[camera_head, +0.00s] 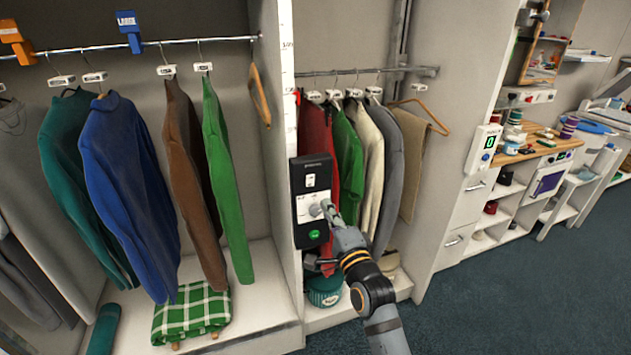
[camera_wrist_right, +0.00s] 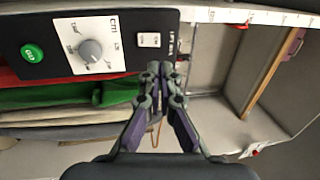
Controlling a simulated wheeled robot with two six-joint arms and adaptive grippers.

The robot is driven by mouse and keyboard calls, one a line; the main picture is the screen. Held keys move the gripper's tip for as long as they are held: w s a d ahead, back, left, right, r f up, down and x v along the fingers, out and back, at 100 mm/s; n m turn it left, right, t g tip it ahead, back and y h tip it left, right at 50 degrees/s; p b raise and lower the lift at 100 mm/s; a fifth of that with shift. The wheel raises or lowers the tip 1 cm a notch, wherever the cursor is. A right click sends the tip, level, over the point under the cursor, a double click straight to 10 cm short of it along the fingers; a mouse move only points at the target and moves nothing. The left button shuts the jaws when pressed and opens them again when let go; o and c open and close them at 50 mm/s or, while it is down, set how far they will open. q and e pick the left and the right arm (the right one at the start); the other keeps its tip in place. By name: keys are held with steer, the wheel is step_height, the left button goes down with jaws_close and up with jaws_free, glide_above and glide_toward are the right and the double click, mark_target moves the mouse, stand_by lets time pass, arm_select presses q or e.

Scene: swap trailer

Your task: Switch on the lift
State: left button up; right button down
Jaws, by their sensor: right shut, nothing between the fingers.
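A black control panel (camera_head: 313,172) is fixed to the upright divider between the two wardrobe bays. It carries a small white switch (camera_head: 310,181), a grey dial on a white plate, and a green button (camera_head: 314,234). In the right wrist view the panel lies sideways at upper left, with the white switch (camera_wrist_right: 148,40), the dial (camera_wrist_right: 90,50) and the green button (camera_wrist_right: 32,52). My right gripper (camera_head: 327,206) is at the panel, shut and empty. Its fingertips (camera_wrist_right: 160,70) show just beside the switch end; I cannot tell whether they touch the panel. My left gripper is out of view.
Clothes hang on a rail in the left bay, including a blue sweater (camera_head: 125,180), and on a second rail right of the panel. A folded green checked cloth (camera_head: 192,314) lies on the left shelf. A workbench (camera_head: 530,150) stands at right. The carpet (camera_head: 500,290) is clear.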

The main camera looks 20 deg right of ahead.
mark_target(311, 176)
steer(key=w, duration=0.3)
steer(key=w+r+p, duration=0.1)
steer(key=w, duration=0.5)
steer(key=shift+a+r+p, duration=0.15)
steer(key=shift+r+p, duration=0.15)
steer(key=shift+w, duration=0.35)
